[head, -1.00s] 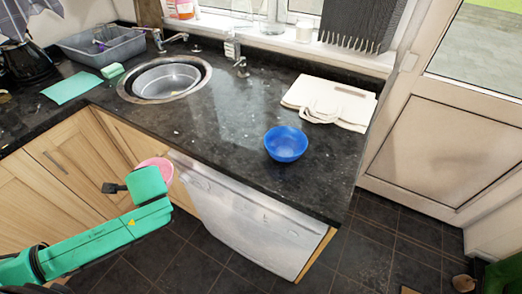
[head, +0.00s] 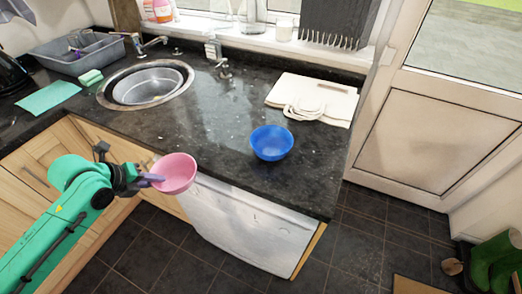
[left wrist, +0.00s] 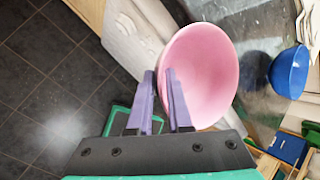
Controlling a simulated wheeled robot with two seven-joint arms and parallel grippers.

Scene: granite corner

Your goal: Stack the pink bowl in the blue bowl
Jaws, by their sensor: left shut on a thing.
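My left gripper (head: 148,181) is shut on the rim of the pink bowl (head: 177,171), at its left side in the head view. The bowl is held with its opening up, in front of the counter's front edge. In the left wrist view, the purple fingers of the left gripper (left wrist: 167,90) pinch the near wall of the pink bowl (left wrist: 208,72). The blue bowl (head: 271,143) stands upright and empty on the dark counter, to the right of the pink bowl. It also shows at the right of the left wrist view (left wrist: 289,72). My right gripper is not in view.
The dark granite counter (head: 215,125) is clear around the blue bowl. A cream folded cloth or board (head: 312,97) lies behind it. A round sink (head: 148,85) is at the left. A white dishwasher front (head: 250,222) is below the counter.

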